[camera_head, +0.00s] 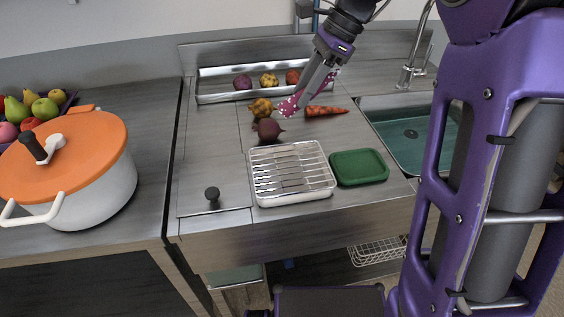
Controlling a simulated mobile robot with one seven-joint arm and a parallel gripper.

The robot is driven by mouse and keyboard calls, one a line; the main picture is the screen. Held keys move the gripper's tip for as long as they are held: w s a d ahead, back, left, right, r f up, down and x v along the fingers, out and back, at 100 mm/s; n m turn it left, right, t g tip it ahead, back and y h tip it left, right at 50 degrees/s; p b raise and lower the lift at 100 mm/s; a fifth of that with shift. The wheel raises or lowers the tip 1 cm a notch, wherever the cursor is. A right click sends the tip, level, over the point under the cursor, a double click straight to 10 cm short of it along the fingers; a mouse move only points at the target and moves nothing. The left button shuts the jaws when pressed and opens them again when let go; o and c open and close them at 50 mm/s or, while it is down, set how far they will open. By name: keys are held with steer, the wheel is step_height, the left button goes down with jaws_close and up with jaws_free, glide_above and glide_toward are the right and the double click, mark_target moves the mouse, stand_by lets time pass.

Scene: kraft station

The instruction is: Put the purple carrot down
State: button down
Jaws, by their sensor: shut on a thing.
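My gripper (305,98) reaches down from the top over the middle of the steel worktop. It is shut on the purple carrot (289,106), a magenta piece with pale speckles. Part of the carrot shows to the lower left of the fingers and part to the upper right; the middle is hidden by the gripper. I cannot tell whether the carrot touches the worktop (215,150).
A dark beet (268,130) and a knobbly yellow vegetable (261,107) lie left of the gripper. An orange carrot (326,111) lies right. A wire-rack tray (290,174), green lid (359,167), back trough (215,88), sink (408,133) and orange-lidded pot (80,190) surround them.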

mark_target(330, 80)
steer(key=shift+w+a, duration=0.1)
steer(key=shift+a, duration=0.1)
step_height(330, 80, down, 10)
steer(key=shift+r+b, duration=0.1)
steer(key=shift+b, duration=1)
steer(key=c, duration=0.5)
jaws_free()
steer(key=p+v, duration=0.2)
steer(key=v, duration=1)
